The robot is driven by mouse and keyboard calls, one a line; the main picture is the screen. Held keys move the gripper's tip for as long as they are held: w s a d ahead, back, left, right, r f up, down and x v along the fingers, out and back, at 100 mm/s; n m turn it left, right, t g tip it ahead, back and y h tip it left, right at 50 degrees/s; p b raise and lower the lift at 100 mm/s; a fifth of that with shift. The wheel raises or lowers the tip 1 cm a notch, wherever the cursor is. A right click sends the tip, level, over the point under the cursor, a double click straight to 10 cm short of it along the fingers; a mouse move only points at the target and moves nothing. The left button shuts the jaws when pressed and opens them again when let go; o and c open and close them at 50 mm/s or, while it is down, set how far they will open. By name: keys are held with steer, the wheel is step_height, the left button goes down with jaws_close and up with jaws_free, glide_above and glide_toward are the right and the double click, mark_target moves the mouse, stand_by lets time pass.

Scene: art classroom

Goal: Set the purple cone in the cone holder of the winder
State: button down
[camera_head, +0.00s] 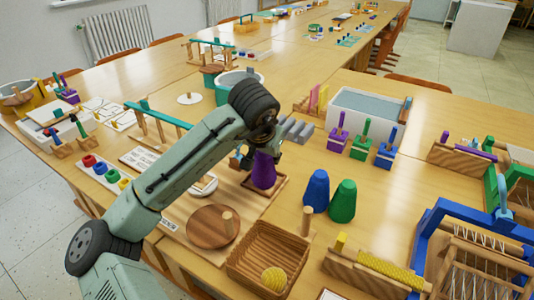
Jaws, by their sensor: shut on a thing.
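The purple cone (264,172) is upright in the middle of the table, over a small square wooden tray (250,184). Whether it touches the tray or hangs just above it I cannot tell. My gripper (266,150) is shut on the purple cone near its top; the arm hides part of the grip. A round wooden disc with a short peg (207,228) lies nearer, below left of the cone. An upright wooden post (306,220) stands to the right of it. Which of these parts is the winder's cone holder is not clear from this view.
A blue cone (316,190) and a green cone (343,202) stand just right of the purple one. A slatted basket (250,262) with a yellow ball (274,279) is in front. A water-filled tub (366,104) is behind, and a blue loom frame (432,222) stands right.

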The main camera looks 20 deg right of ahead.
steer(key=c, duration=1.1)
jaws_free()
steer(key=v, duration=1.2)
